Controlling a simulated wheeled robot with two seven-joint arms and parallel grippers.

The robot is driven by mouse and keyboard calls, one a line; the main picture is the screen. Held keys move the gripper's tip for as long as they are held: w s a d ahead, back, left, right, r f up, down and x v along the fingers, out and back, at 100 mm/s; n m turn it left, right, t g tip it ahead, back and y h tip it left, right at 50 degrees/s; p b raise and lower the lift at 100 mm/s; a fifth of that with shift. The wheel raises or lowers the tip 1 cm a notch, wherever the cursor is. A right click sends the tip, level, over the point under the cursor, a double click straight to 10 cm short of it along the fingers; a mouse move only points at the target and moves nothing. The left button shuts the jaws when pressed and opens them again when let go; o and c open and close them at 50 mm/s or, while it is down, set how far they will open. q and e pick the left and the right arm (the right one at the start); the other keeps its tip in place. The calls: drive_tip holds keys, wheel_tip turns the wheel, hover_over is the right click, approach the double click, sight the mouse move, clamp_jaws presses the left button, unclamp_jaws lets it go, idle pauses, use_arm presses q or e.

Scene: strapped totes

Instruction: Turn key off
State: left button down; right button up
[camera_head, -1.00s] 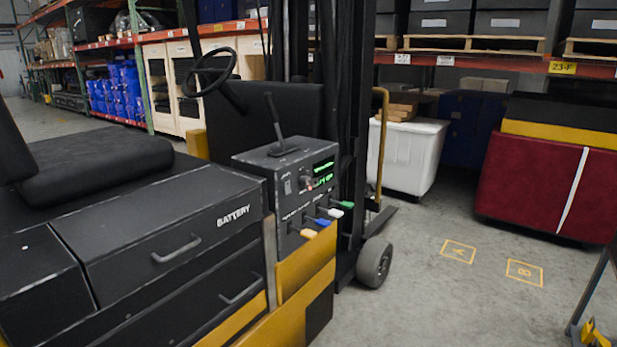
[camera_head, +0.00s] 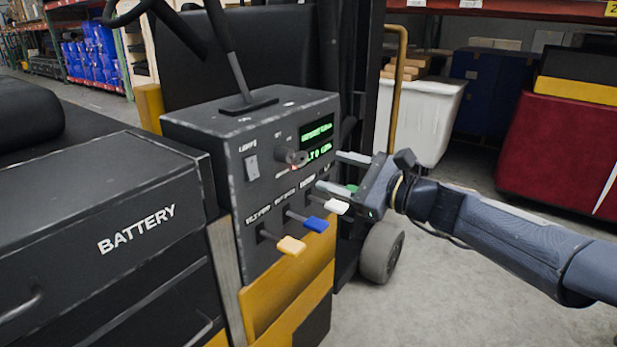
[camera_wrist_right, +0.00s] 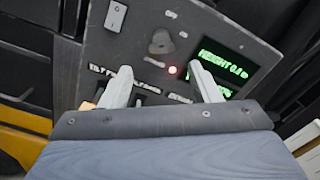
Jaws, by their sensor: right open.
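The key (camera_head: 291,157) sits in its switch on the dark control panel (camera_head: 230,215) of the forklift, left of the lit green display. In the right wrist view the key (camera_wrist_right: 161,42) is a dark knob above a glowing red light (camera_wrist_right: 172,70). My right gripper (camera_head: 338,172) is open and empty, its fingers pointing left at the panel, just right of the key. In the right wrist view its two fingers (camera_wrist_right: 160,85) stand apart, below the key and not touching it. My left gripper is out of view.
Yellow, blue and white levers (camera_head: 306,221) stick out below the key, close under my right gripper. A tall lever (camera_head: 228,55) rises from the panel's top. A white bin (camera_head: 425,115) stands behind.

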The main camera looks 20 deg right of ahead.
sight(291, 159)
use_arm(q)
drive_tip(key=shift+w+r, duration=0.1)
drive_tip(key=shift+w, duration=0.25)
use_arm(e)
drive_tip(key=x, duration=0.7)
drive_tip(key=shift+w+a+r, duration=0.15)
drive_tip(key=shift+w, duration=0.25)
drive_tip(key=shift+c, duration=0.5)
drive_tip(key=c, duration=0.9)
drive_tip(key=n+b, duration=0.2)
drive_tip(key=b, duration=0.1)
drive_tip(key=n+b, duration=0.6)
drive_tip(key=shift+f, duration=0.3)
use_arm(q)
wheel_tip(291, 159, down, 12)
drive_tip(key=b, duration=0.3)
use_arm(e)
drive_tip(key=shift+r+n, duration=0.2)
drive_tip(key=shift+n, duration=1.9)
